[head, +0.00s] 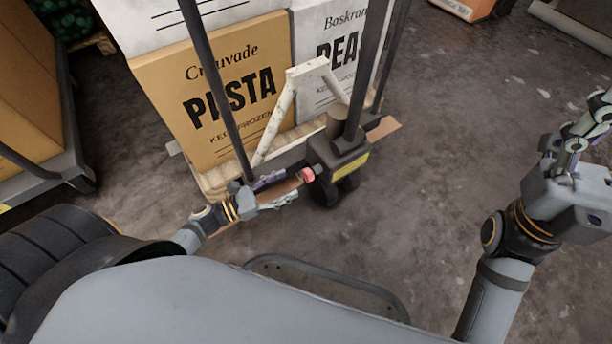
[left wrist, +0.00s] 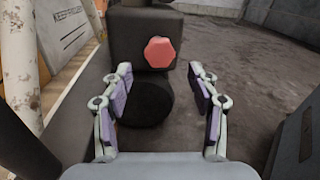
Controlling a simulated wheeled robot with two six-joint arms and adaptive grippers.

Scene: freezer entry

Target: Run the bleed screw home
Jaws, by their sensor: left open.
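The bleed screw shows as a red hexagonal head (left wrist: 160,53) on the near face of the dark pump block in the left wrist view. In the head view the red screw (head: 307,174) sticks out from the left side of the pump block (head: 342,157), which carries a yellow label. My left gripper (head: 284,187) is open just short of the screw. In the left wrist view its purple-padded fingers (left wrist: 160,85) stand apart, with the screw head beyond and above the gap, untouched. My right gripper (head: 580,140) is at the right, away from the block; its finger opening is unclear.
A pallet with a brown pasta box (head: 222,98) and a white box (head: 325,60) stands behind the block. A white frame (head: 283,105) and dark upright bars rise close to my left gripper. A loaded cart stands at far left. Concrete floor (head: 455,130) is clear right of the block.

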